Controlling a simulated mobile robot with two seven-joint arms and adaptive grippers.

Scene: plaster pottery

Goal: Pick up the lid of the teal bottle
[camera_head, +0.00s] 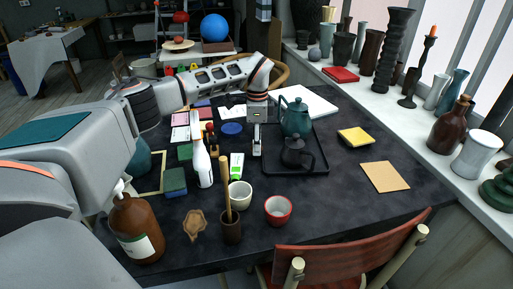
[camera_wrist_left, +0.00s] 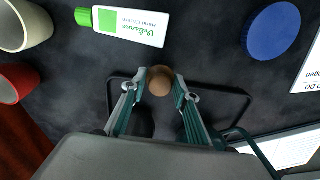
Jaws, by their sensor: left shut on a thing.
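My left gripper (camera_head: 257,150) points down beside the left edge of the black tray. In the left wrist view its fingertips (camera_wrist_left: 160,85) are closed on a small brown round piece (camera_wrist_left: 160,80), which looks like a ball-shaped stopper or lid. In the head view this piece is too small to make out. A rounded teal vessel (camera_head: 141,160), likely the teal bottle, stands at the left of the table. My left arm hides its top, so I cannot see its mouth. My right gripper is not in view.
The black tray (camera_head: 318,168) holds a teal teapot (camera_head: 296,120) and a dark pot (camera_head: 297,155). Near the gripper are a hand cream tube (camera_head: 237,167), a blue disc (camera_head: 232,129), a white spray bottle (camera_head: 202,165) and cups.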

